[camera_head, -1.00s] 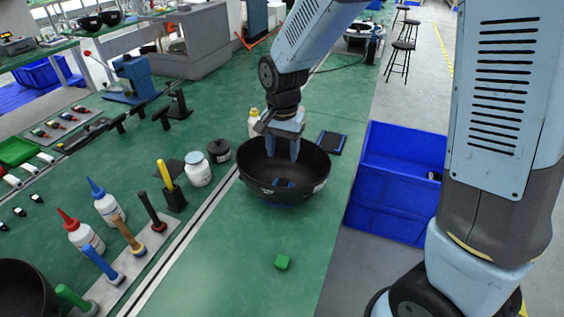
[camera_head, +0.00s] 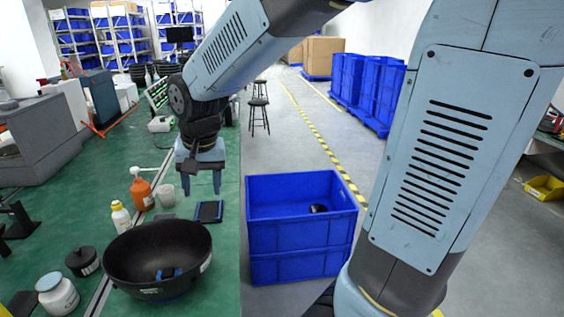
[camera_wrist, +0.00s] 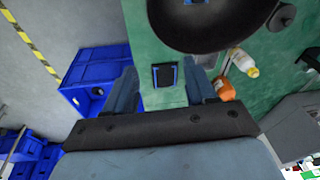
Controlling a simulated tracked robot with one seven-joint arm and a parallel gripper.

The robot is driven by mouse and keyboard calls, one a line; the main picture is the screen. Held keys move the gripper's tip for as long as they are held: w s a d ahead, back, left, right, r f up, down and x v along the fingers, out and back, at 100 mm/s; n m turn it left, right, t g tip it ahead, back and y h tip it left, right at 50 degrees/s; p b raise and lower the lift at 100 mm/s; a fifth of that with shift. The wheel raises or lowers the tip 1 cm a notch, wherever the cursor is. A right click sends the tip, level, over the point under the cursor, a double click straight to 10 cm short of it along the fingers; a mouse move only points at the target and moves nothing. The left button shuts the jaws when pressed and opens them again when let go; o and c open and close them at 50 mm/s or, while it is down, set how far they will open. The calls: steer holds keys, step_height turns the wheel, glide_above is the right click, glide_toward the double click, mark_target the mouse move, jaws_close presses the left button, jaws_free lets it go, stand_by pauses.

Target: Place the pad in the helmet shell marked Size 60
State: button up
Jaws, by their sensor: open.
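My gripper (camera_head: 201,187) is open and empty, raised above the bench behind and to the right of the shell. In the wrist view the shell (camera_wrist: 215,35) is at the top, cut off by the frame, and nothing is between the fingers in their grip.
An orange bottle (camera_head: 142,190), a yellow-capped white bottle (camera_head: 121,217) and a pale cup (camera_head: 167,195) stand behind the shell. Blue crates (camera_head: 300,235) are stacked to the right, with a dark round item inside.

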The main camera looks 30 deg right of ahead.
steer(key=s+d+r+n+t, duration=0.1)
steer(key=s+d+r, duration=0.3)
steer(key=s+d, duration=0.2)
steer(key=s+d+r+n+t, duration=0.1)
steer(key=s+d+r+t, duration=0.1)
steer(key=s+d+r, duration=0.2)
steer(key=shift+s+d+t+h, duration=0.3)
steer(key=shift+s+d+h, duration=0.1)
steer(key=shift+s+d, duration=1.1)
steer(key=shift+w+d, duration=0.15)
